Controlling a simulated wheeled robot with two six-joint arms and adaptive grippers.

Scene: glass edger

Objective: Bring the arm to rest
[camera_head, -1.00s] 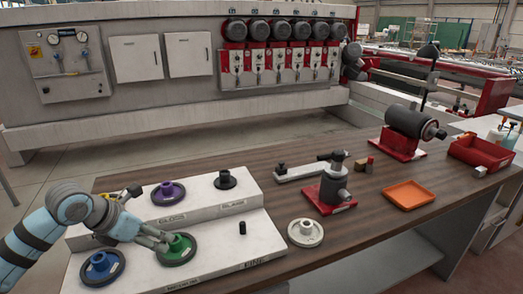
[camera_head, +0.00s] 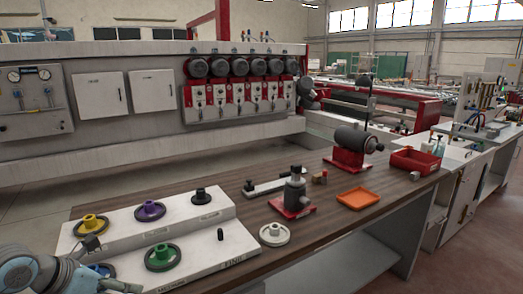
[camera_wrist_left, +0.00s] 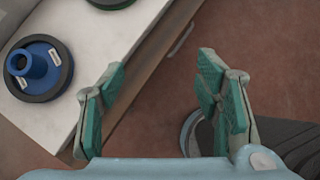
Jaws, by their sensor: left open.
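My left arm (camera_head: 35,272) shows at the lower left corner of the head view, low in front of the white stepped rack. In the left wrist view my left gripper (camera_wrist_left: 160,108) is open and empty, with bare floor between its fingers. The green wheel (camera_head: 163,256) sits on the rack's lower step, apart from the gripper. The blue wheel (camera_wrist_left: 38,70) sits at the left in the wrist view; in the head view my arm mostly hides it. My right gripper is in neither view.
The white rack (camera_head: 205,262) also holds yellow (camera_head: 90,224), purple (camera_head: 149,210) and black (camera_head: 201,194) wheels. A cream wheel (camera_head: 274,234), a red-based tool (camera_head: 293,200) and an orange tray (camera_head: 358,198) are on the wooden bench. Floor beside the rack is open.

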